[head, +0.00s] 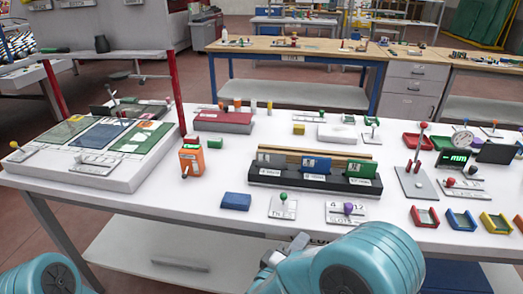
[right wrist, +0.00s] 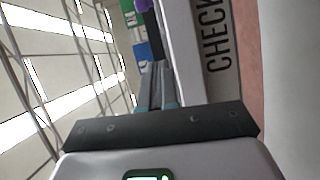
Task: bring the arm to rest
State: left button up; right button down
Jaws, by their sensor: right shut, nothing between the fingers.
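My right arm comes in at the bottom of the head view, its teal links in front of the table's front edge. My right gripper (right wrist: 157,85) shows in the right wrist view with its two narrow fingers together and nothing between them. In the head view only a grey part of that wrist shows near the table's front edge, and the fingertips cannot be made out. A teal link of my left arm shows at the bottom left of the head view. My left gripper is out of view.
The white table (head: 130,203) holds a black rack (head: 314,180) with cards, an orange device (head: 192,157), a blue block (head: 235,201), a purple-knobbed plate (head: 347,212) and small coloured trays (head: 461,219) near its front edge. The right wrist view shows a "CHECK" label (right wrist: 219,35) beside the fingers.

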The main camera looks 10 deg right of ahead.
notch_tip(320, 180, down, 16)
jog(key=s+m+g+y+p, duration=0.2)
jog(key=m+g+y+p, duration=0.25)
jog(key=y, duration=0.55)
jog(key=s+f+m+g+y+p, duration=0.1)
jog(key=s+f+m+g+y, duration=0.1)
jog(key=s, duration=0.7)
jog(key=s+a+f+m+g+y+p, duration=0.1)
jog(key=s+f+m+g+y, duration=0.2)
jog(key=s+g, duration=0.3)
jog(key=s+f+m, duration=0.1)
jog(key=s, duration=0.3)
jog(key=shift+a+f+m, duration=0.15)
jog(key=shift+f+m, duration=0.15)
jog(key=shift+m, duration=0.05)
jog(key=shift+g, duration=0.25)
